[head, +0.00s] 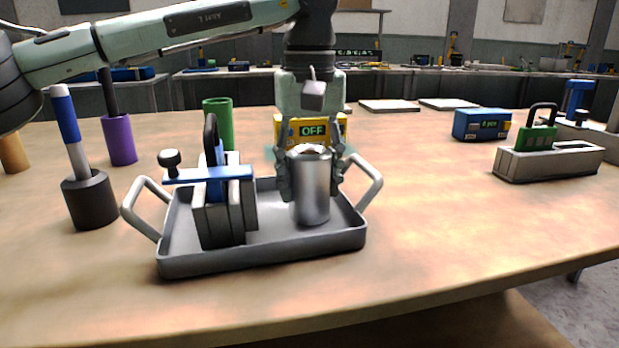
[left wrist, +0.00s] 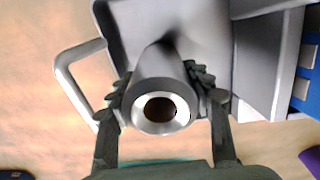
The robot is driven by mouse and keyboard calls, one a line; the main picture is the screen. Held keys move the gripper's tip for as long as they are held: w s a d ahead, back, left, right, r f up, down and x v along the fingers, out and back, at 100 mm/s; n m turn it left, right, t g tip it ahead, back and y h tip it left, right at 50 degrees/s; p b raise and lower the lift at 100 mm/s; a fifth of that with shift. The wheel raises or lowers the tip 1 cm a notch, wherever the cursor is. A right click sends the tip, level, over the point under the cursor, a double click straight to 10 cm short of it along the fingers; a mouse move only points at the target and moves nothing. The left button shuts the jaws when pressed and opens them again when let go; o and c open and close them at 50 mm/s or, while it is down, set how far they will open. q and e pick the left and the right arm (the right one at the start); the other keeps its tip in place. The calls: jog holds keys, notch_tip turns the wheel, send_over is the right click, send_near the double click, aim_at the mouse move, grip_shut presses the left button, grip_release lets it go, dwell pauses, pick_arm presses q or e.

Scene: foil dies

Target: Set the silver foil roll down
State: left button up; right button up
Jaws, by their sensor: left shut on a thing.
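The silver foil roll (head: 311,190) stands upright in the right part of the grey tray (head: 270,258). My left gripper (head: 310,180) comes down from above and is shut around the roll, with a finger on each side. In the left wrist view, the roll (left wrist: 164,85) shows its open top end between the two fingers (left wrist: 165,110). Its lower end is at or just above the tray floor; I cannot tell whether it touches. My right gripper is not in view.
A grey block with a blue clamp bar (head: 225,205) fills the tray's left part. Behind the tray are a yellow box marked OFF (head: 318,128) and a green cylinder (head: 218,124). A dark holder (head: 88,200) stands left. The table's front right is clear.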

pick_arm(q)
jog(key=o, duration=1.3)
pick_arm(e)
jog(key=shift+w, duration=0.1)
pick_arm(q)
notch_tip(320, 180, up, 12)
jog(key=shift+r+p, duration=0.15)
jog(key=shift+p, duration=0.7)
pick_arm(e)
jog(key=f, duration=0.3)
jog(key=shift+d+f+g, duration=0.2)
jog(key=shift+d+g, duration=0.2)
